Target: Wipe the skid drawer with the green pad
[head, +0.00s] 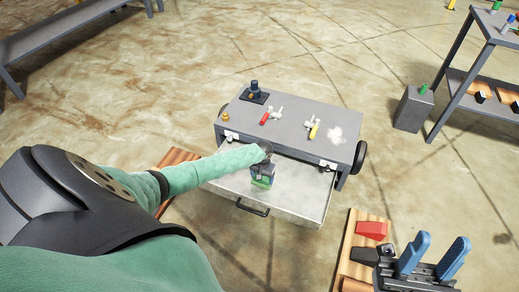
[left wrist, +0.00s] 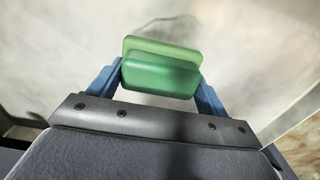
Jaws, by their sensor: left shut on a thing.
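The skid drawer (head: 290,200) is pulled out from the front of the grey skid, and its pale floor also fills much of the left wrist view (left wrist: 245,65). My left gripper (head: 262,180) is over the drawer. It is shut on the green pad (head: 262,183), which sits between its blue fingers in the left wrist view (left wrist: 160,72). I cannot tell whether the pad touches the drawer floor. A dark smudge shows faintly past the pad in the left wrist view. My right gripper (head: 430,258) is at the lower right, its blue fingers apart and empty, away from the drawer.
The skid top (head: 300,118) carries a red-handled valve (head: 271,116), a yellow-handled valve (head: 313,130) and a dark fitting (head: 255,92). A wooden pallet (head: 350,250) with a red block (head: 371,230) lies beside my right gripper. A grey box (head: 412,110) and shelf stand at right.

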